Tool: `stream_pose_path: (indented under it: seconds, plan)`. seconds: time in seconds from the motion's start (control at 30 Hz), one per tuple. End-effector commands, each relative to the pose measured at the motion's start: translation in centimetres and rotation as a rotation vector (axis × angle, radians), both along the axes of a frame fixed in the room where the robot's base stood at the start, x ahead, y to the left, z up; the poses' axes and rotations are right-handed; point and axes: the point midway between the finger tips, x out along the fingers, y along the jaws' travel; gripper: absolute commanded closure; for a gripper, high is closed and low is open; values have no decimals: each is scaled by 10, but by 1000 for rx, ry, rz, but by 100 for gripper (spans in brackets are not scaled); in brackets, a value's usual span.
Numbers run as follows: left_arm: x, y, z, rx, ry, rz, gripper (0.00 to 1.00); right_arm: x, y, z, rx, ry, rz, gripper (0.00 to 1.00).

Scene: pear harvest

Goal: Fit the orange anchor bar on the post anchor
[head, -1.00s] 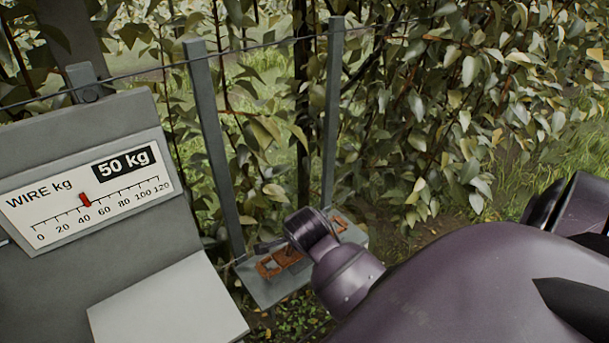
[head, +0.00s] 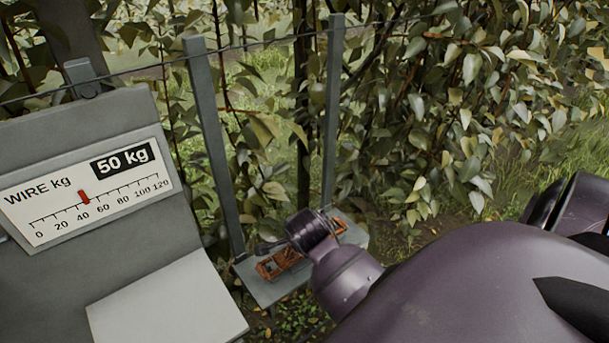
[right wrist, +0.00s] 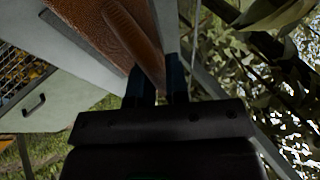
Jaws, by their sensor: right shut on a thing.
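An orange-brown piece (head: 278,263), which I take to be the anchor bar, shows beside my right gripper (head: 268,247) over a grey shelf (head: 260,289) between two grey posts. My wrist hides part of it. In the right wrist view, my right gripper (right wrist: 158,88) is shut on a rust-orange bar (right wrist: 150,60) that runs up out of the picture. I cannot tell whether the bar touches the shelf. I cannot clearly make out the post anchor. My left gripper is out of view.
A wire runs across the top past the grey posts (head: 210,140) (head: 332,110). A grey gauge box (head: 180,225) at left reads 50 kg, with its red pointer near 40. Leafy branches (head: 470,90) fill the right. A mesh-fronted container (right wrist: 20,65) shows in the right wrist view.

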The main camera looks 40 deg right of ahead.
Motion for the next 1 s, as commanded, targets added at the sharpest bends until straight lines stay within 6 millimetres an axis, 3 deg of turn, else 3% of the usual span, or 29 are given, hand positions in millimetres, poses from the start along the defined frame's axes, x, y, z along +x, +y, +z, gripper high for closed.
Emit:
stream_pose_path:
  seconds: [0.4,0.43,0.6,1.0]
  plan:
    - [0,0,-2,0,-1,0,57,0,0,-4,0,0,0,100]
    - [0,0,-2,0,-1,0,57,0,0,-4,0,-1,0,83]
    - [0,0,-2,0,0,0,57,0,0,-4,0,0,0,57]
    - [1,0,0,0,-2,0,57,-2,1,-4,2,4,-1,55]
